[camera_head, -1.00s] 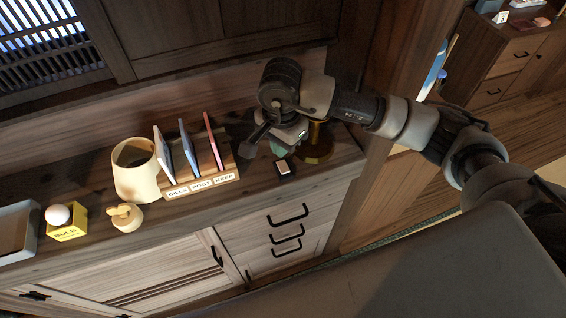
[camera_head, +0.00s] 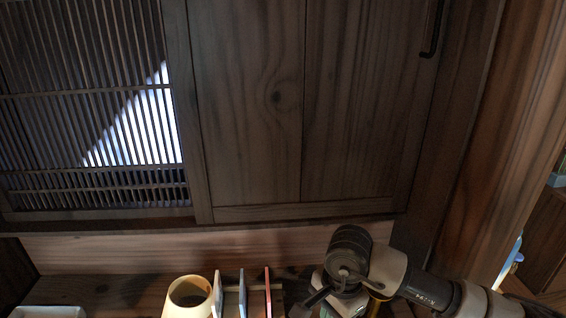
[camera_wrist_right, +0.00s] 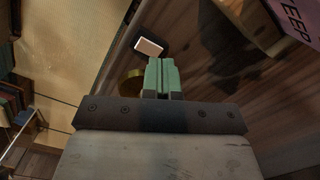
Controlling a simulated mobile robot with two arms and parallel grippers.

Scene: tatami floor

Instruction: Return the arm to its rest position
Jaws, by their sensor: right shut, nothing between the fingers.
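My right arm (camera_head: 425,288) comes in from the lower right of the head view and is bent over the cabinet top, with its wrist near the letter rack. In the head view the fingertips are not clear. In the right wrist view my right gripper (camera_wrist_right: 161,76) shows two green fingertips pressed together with nothing between them. It hangs above the wooden top, beside a small white-topped block (camera_wrist_right: 149,47) and a round brass piece (camera_wrist_right: 131,83). My left gripper is in neither view.
A letter rack with upright cards (camera_head: 242,296) stands left of my arm, beside a cream pot (camera_head: 188,297). A grey tray (camera_head: 48,312) is at the lower left. Dark wall panels (camera_head: 270,110) rise behind. A wooden post (camera_head: 500,140) stands at right.

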